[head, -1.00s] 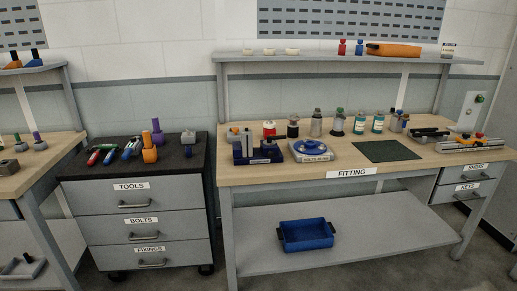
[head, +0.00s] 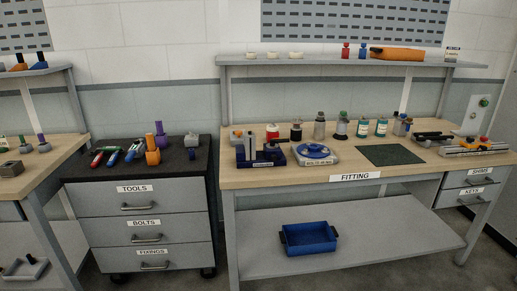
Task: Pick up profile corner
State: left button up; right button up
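I cannot tell for certain which thing is the profile corner. A small grey block (head: 191,139) sits at the back right of the dark top of the drawer cabinet (head: 137,200), with a small dark blue piece (head: 192,154) in front of it. On the fitting bench (head: 290,178), a blue holder (head: 260,156) stands at the left end with small grey and dark parts in or behind it. A grey tray with a blue round part (head: 315,152) is beside it. Neither of my grippers is in view.
Several pliers-like tools and orange and purple pieces (head: 152,153) stand on the cabinet. Bottles (head: 362,127), a dark green mat (head: 391,155) and a rail-like fixture (head: 473,147) are on the bench. A blue bin (head: 309,238) sits on the lower shelf (head: 375,238). An upper shelf (head: 345,61) overhangs the back.

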aim_at(250, 140)
jog(key=i+l, duration=0.15)
jog(key=i, duration=0.5)
jog(key=i+l, duration=0.15)
jog(key=i, duration=0.5)
jog(key=i+l+z, duration=0.1)
jog(key=i, duration=0.55)
